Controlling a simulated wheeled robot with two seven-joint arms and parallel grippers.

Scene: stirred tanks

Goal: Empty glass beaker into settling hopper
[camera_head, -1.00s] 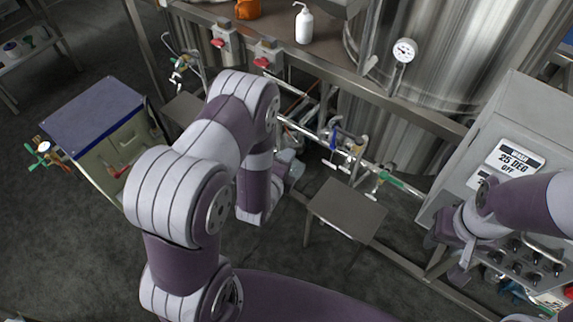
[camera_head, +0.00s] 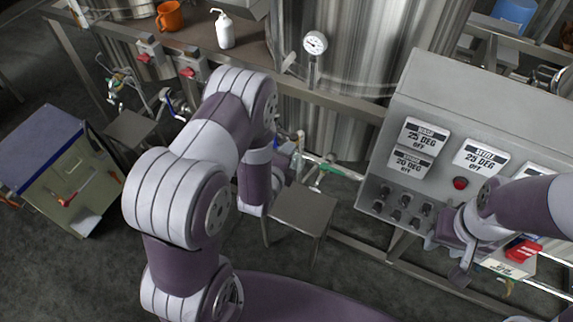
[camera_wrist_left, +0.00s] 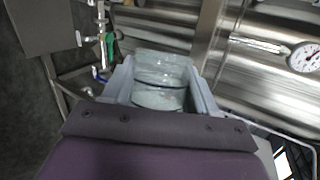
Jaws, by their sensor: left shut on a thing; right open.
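The clear glass beaker (camera_wrist_left: 160,98) is between the two fingers of my left gripper (camera_wrist_left: 160,68) in the left wrist view. The gripper is shut on it. I cannot make out any contents for certain. In the head view my left forearm and wrist hide most of this gripper and the beaker. My right gripper (camera_head: 446,259) is open and empty in front of the control panel at the lower right. I cannot identify the settling hopper with certainty in either view.
A grey control panel (camera_head: 425,85) with labels and knobs stands at the right. A small steel stand (camera_head: 303,212) is just right of my left wrist. A steel bench (camera_head: 262,58) bears a white bottle (camera_head: 224,30) and an orange jug (camera_head: 169,16). A blue-topped cabinet (camera_head: 40,142) stands left.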

